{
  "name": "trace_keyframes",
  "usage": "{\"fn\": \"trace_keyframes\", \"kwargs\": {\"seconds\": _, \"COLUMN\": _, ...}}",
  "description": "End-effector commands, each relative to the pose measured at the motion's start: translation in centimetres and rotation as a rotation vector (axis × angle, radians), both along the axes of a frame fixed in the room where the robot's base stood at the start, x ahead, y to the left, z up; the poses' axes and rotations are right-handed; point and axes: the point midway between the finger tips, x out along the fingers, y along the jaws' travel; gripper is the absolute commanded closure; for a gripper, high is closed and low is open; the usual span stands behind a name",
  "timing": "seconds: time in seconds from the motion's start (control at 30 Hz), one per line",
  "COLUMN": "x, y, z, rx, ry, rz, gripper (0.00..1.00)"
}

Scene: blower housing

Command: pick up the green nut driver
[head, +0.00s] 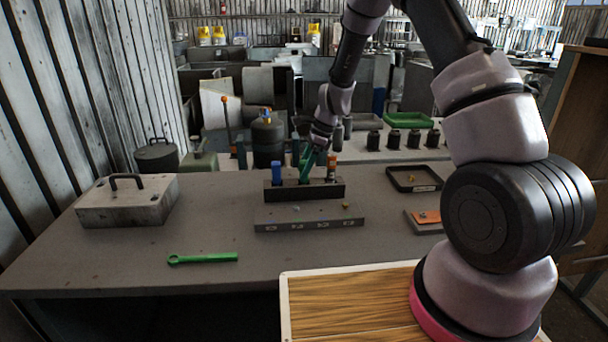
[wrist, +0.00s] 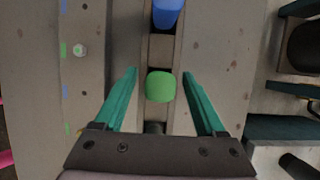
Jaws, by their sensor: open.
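The green nut driver shows in the wrist view as a rounded green handle top (wrist: 160,86), seen from above. It stands in a dark rack (head: 305,191), which also shows in the wrist view (wrist: 161,47). My gripper (wrist: 160,72) is open, with one teal finger on each side of the green handle and visible gaps on both sides. In the head view my gripper (head: 308,160) is low over the middle of the rack, and its fingers are hard to tell apart from the green handle.
A blue-handled driver (head: 277,172) stands left of my gripper and an orange-topped one (head: 332,166) right. A grey block (head: 309,217) lies in front of the rack. A green wrench (head: 202,258), a metal box (head: 127,201) and a black tray (head: 414,179) lie on the bench.

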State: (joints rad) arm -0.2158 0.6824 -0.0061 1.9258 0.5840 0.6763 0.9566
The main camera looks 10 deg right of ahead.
Motion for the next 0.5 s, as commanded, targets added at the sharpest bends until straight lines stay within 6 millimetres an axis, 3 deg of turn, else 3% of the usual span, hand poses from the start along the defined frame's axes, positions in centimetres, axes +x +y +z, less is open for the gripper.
{"fn": "trace_keyframes", "kwargs": {"seconds": 0.23, "x": 0.0, "y": 0.07, "z": -0.21, "rx": 0.0, "ry": 0.0, "rz": 0.0, "gripper": 0.28}}
{"fn": "trace_keyframes", "kwargs": {"seconds": 0.27, "x": 0.0, "y": 0.06, "z": -0.2, "rx": 0.0, "ry": 0.0, "rz": 0.0, "gripper": 0.35}}
{"fn": "trace_keyframes", "kwargs": {"seconds": 0.43, "x": 0.0, "y": 0.05, "z": -0.2, "rx": 0.0, "ry": 0.0, "rz": 0.0, "gripper": 1.0}}
{"fn": "trace_keyframes", "kwargs": {"seconds": 0.5, "x": 0.0, "y": 0.05, "z": -0.19, "rx": 0.0, "ry": 0.0, "rz": 0.0, "gripper": 1.0}}
